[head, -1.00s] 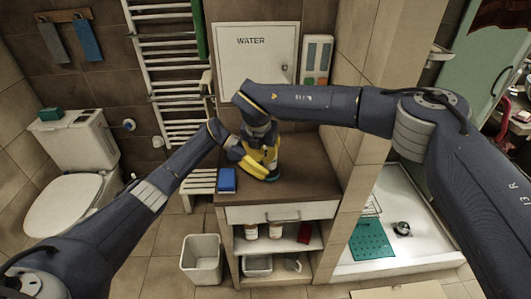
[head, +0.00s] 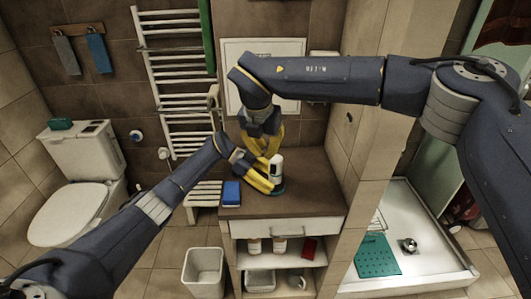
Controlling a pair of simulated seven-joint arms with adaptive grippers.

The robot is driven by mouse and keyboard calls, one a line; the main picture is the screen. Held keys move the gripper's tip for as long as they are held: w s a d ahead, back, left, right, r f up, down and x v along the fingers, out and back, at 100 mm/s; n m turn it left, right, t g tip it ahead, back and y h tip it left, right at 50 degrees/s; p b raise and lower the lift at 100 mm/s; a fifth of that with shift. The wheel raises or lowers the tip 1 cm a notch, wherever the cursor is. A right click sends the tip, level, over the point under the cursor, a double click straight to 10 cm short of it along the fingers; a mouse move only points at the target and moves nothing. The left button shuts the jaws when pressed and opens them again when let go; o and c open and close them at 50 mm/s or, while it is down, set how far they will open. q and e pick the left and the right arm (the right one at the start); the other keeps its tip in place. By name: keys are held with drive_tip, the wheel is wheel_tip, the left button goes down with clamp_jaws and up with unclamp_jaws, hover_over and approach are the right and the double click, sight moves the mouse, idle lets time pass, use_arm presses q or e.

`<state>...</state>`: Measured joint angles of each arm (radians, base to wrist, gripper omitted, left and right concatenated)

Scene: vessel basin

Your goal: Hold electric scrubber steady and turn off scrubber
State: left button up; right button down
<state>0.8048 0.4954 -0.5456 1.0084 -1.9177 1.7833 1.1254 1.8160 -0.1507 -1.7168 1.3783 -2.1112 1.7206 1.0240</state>
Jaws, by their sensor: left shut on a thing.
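The electric scrubber (head: 277,168) stands on the brown cabinet top, its white body showing above a teal base. My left gripper (head: 268,182) comes in from the left, low over the cabinet top. Its yellow fingers are shut on the scrubber and hide part of its lower body. My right gripper (head: 264,152) points down just above and behind the scrubber's top. Its yellow fingers are spread apart, with nothing seen between them. The scrubber's switch is too small to make out.
A blue box (head: 231,192) lies on the left of the cabinet top (head: 310,195). The right side of the cabinet top is clear, bounded by a tiled wall edge.

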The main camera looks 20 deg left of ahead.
use_arm(q)
drive_tip(key=shift+f, duration=0.15)
drive_tip(key=o, duration=0.9)
drive_tip(key=shift+o, duration=0.2)
drive_tip(key=shift+a, duration=0.1)
